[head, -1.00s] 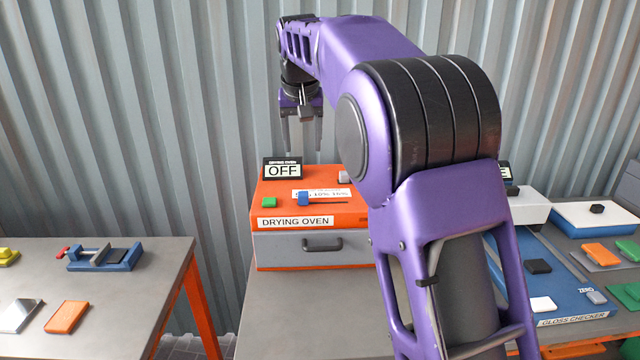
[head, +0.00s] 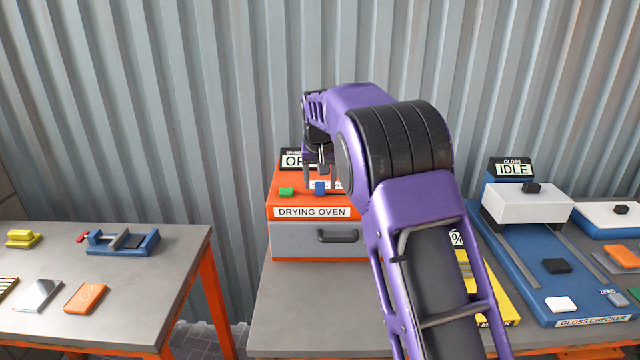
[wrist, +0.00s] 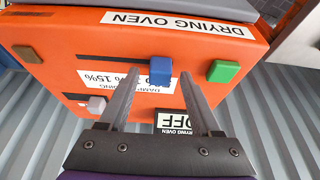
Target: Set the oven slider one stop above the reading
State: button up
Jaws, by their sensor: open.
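The orange drying oven (head: 350,213) stands on the middle table. Its blue slider knob (head: 320,188) is on the sloped top, near the left end of the slot. In the wrist view the blue knob (wrist: 160,70) appears between my open fingertips; contact cannot be told. My gripper (head: 320,180) points down over the oven, empty. The printed scale (wrist: 128,80) is partly hidden by my fingers; 15% is readable. The oven display (wrist: 175,123) reads OFF. A yellow meter (head: 490,285) stands to the right, its display (head: 457,238) mostly hidden by my arm, only "%" showing.
A green button (wrist: 223,71) sits close beside the blue knob. A grey knob (wrist: 97,105) and a brown one (wrist: 27,54) are farther along the panel. The gloss checker (head: 550,270) stands at the right. The table front below the oven is clear.

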jog(key=shift+w+f, duration=0.15)
jog(key=shift+f, duration=0.2)
jog(key=shift+c, duration=0.3)
grip_shut()
dwell(1.0)
